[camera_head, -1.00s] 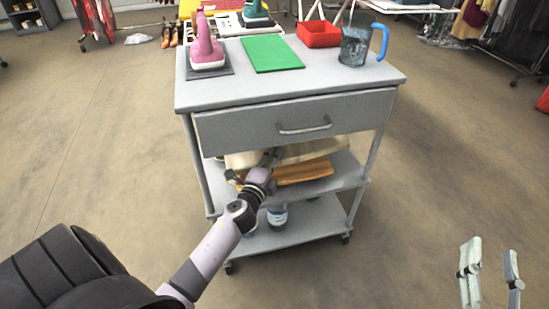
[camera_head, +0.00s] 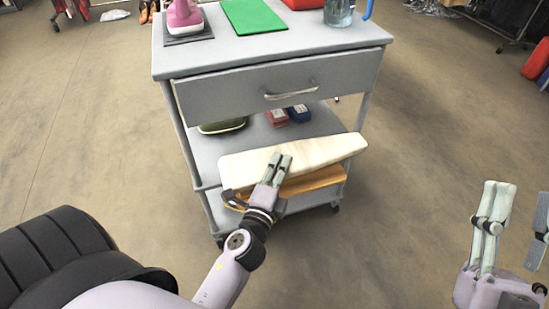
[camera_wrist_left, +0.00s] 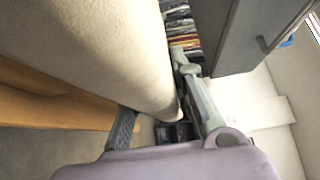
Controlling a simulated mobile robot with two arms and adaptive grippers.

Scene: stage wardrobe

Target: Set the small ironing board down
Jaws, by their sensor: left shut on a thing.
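The small ironing board (camera_head: 320,150) has a cream padded top over a wooden base (camera_head: 315,181). My left gripper (camera_head: 276,165) is shut on its near long edge and holds it in front of the cart's middle shelf. The board lies roughly level, its pointed end to the right. In the left wrist view the cream padding (camera_wrist_left: 110,40) fills the upper left, with one finger (camera_wrist_left: 196,95) along its edge. My right gripper (camera_head: 515,210) is at the lower right, its fingers apart and empty.
The grey cart (camera_head: 165,55) has a drawer (camera_head: 350,88) above the middle shelf (camera_head: 205,150). On that shelf are a dark green-rimmed item (camera_head: 222,126), a red box (camera_head: 277,118) and a blue box (camera_head: 298,113). The floor (camera_head: 430,130) right of the cart is clear.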

